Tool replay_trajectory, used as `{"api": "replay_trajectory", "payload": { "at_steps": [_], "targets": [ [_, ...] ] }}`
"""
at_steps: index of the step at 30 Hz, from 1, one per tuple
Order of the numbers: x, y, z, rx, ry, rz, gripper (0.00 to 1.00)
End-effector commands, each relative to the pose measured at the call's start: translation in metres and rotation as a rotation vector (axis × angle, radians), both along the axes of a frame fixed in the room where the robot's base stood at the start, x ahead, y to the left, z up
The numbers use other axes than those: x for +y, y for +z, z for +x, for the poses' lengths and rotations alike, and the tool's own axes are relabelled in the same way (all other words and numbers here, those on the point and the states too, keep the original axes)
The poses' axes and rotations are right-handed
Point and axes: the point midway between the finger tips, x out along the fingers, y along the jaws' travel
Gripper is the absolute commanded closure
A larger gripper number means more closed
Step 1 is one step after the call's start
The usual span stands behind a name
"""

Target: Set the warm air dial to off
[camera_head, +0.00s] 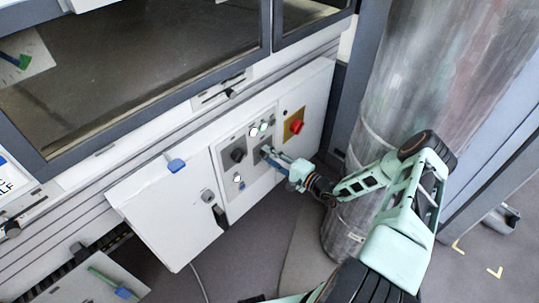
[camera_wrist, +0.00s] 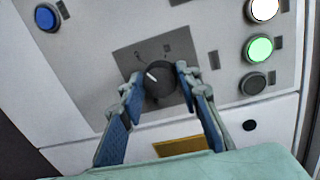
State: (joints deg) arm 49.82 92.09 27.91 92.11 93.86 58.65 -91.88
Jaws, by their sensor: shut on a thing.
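A round black dial (camera_wrist: 160,86) with a white pointer mark sits on a dark grey plate (camera_wrist: 126,60) in the wrist view. The pointer is aimed up and to the left. Small markings on the plate are too blurred to read, so I cannot confirm it is the warm air dial. My gripper (camera_wrist: 159,77) has one blue-padded finger on each side of the dial and is shut on it. In the head view my gripper (camera_head: 268,156) reaches the control panel (camera_head: 227,139) and its fingers hide the dial.
Another black knob (camera_head: 238,155) sits left of my gripper. White (camera_wrist: 263,9), green (camera_wrist: 259,49) and blue (camera_wrist: 47,17) buttons surround the dial. A red knob (camera_head: 296,127) is on a yellow plate to the right. A large metal cylinder (camera_head: 410,80) stands close beside my arm.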

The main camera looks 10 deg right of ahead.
Motion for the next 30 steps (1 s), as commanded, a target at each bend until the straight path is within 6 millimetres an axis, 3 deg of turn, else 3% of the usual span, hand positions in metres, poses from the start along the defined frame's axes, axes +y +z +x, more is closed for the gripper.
{"api": "replay_trajectory", "payload": {
  "at_steps": [14, 15, 19, 30],
  "targets": [
    [-0.0001, -0.0003, -0.0002, -0.010, 0.000, -0.015, 0.94],
    [-0.0001, -0.0003, -0.0002, -0.010, 0.000, -0.015, 0.69],
    [0.0000, -0.0003, -0.0002, -0.010, 0.000, -0.014, 0.54],
    [-0.0031, -0.0001, -0.0035, -0.009, -0.001, -0.013, 0.52]
  ]
}}
